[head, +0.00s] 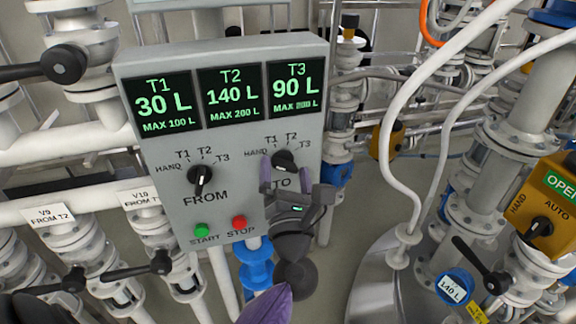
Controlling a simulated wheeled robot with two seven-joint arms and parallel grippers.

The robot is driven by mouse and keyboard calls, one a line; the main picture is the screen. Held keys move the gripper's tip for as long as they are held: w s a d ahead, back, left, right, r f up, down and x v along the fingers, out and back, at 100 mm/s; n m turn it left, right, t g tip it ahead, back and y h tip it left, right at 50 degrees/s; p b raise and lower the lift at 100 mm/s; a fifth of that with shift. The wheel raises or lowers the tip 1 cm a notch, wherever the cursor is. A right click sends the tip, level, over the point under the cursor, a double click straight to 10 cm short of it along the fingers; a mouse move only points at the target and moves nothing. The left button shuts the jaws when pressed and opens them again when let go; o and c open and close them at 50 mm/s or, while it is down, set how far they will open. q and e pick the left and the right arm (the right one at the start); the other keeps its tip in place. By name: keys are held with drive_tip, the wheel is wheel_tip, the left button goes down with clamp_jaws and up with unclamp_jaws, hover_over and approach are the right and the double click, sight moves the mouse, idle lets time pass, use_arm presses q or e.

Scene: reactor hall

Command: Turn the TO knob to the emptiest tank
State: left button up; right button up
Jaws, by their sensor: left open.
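The grey control panel (222,60) fills the middle of the head view. Its screens read T1 30 L, max 100 L (163,103); T2 140 L, max 200 L (231,97); and T3 90 L (296,90), its maximum blurred but looking like 200 L. The black TO knob (285,159) is at the panel's lower right, under HAND, T1, T2 and T3 marks. Its pointer direction is hard to tell. My left gripper (284,178) is open just in front of and below the TO knob, partly covering the TO label. My right gripper is out of view.
The black FROM knob (201,178) is left of the TO knob, pointing roughly up. Green START (201,230) and red STOP (239,222) buttons sit below. Pipes and black-handled valves stand at left; a yellow OPEN/AUTO box (552,205) and a tank are at right.

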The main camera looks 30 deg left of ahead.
use_arm(q)
drive_tip(key=shift+w+a+r, duration=0.1)
drive_tip(key=shift+w+a, duration=0.1)
drive_tip(key=shift+w, duration=0.1)
drive_tip(key=c, duration=1.2)
drive_tip(key=shift+o, duration=0.2)
drive_tip(key=shift+r+m+h+p, duration=0.15)
drive_tip(key=shift+m+h+p, duration=0.3)
drive_tip(key=shift+p, duration=0.25)
drive_tip(key=m+h+p, duration=0.1)
drive_tip(key=m+p, duration=0.2)
drive_tip(key=p, duration=0.1)
drive_tip(key=m+h+p, duration=0.1)
drive_tip(key=m+p, duration=0.3)
drive_tip(key=shift+r+h, duration=0.15)
drive_tip(key=shift+h, duration=0.1)
drive_tip(key=shift+f+m+h+p, duration=0.2)
drive_tip(key=shift+m+h+p, duration=0.2)
drive_tip(key=shift+m+p, duration=0.7)
